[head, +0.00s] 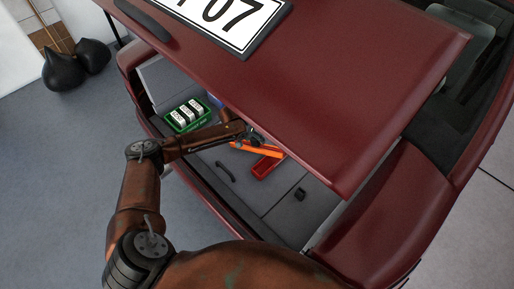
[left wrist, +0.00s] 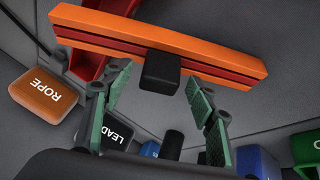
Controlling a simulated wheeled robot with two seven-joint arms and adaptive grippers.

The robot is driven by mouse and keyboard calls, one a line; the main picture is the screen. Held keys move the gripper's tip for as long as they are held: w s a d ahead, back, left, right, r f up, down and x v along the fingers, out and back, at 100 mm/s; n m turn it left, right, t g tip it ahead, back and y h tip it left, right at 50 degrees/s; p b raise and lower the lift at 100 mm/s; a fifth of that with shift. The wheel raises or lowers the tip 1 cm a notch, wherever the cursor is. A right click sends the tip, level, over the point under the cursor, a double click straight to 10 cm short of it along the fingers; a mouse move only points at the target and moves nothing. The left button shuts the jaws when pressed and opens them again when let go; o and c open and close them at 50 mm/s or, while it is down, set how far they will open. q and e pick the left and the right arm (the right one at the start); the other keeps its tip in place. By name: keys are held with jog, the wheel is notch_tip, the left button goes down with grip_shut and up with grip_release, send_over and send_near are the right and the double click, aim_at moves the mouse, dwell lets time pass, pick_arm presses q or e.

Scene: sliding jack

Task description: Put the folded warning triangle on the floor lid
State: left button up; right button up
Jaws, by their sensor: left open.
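The folded warning triangle is an orange bar with red stripes and a black block at its middle. It lies across the top of the left wrist view (left wrist: 210,62) and shows partly in the head view (head: 268,151). My left gripper (left wrist: 158,80) is open, its fingertips on either side of the black block; I cannot tell whether they touch it. In the head view the left gripper (head: 246,134) is inside the boot, partly under the raised tailgate. The grey floor lid (head: 240,195) has a dark handle and a small latch. My right gripper is not in view.
A red open-topped piece (head: 265,167) lies beside the triangle. A green crate (head: 177,122) holds several white-labelled items. Blocks labelled ROPE (left wrist: 47,91) and LEAD (left wrist: 115,133) are near the gripper. The maroon tailgate (head: 350,90) overhangs the boot. The front of the lid is clear.

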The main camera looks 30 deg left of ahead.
pick_arm(q)
grip_shut()
dwell(0.7)
jog(key=shift+r, duration=0.1)
